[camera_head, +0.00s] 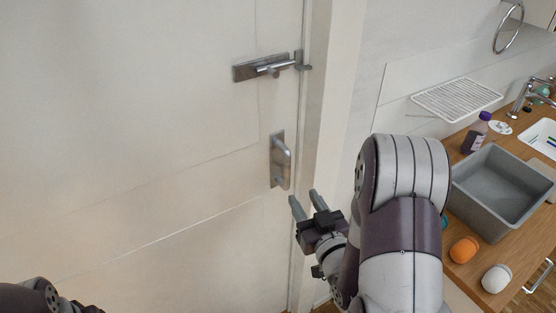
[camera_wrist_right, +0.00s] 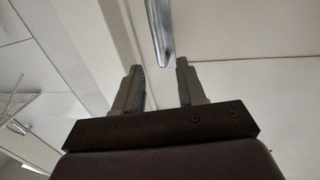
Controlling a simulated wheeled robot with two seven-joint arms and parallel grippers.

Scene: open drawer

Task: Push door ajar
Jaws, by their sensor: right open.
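The white door (camera_head: 150,120) fills the left of the head view and looks shut against its frame. A metal bolt latch (camera_head: 268,67) is mounted high near its right edge. Below it is a metal handle (camera_head: 283,163) on an upright plate. My right gripper (camera_head: 305,201) is open and empty, just below and to the right of the handle. In the right wrist view, the handle (camera_wrist_right: 160,30) shows just beyond the gap between the open fingertips (camera_wrist_right: 158,72), apart from them. My left gripper is out of view; only part of my left arm shows at the bottom left.
The door frame (camera_head: 315,110) stands right beside the gripper. At right, a wooden counter (camera_head: 470,270) holds a grey basin (camera_head: 490,200), a dark bottle (camera_head: 476,133), an orange object (camera_head: 463,250) and a white one (camera_head: 496,278). A wire rack (camera_head: 456,99) is behind my right arm.

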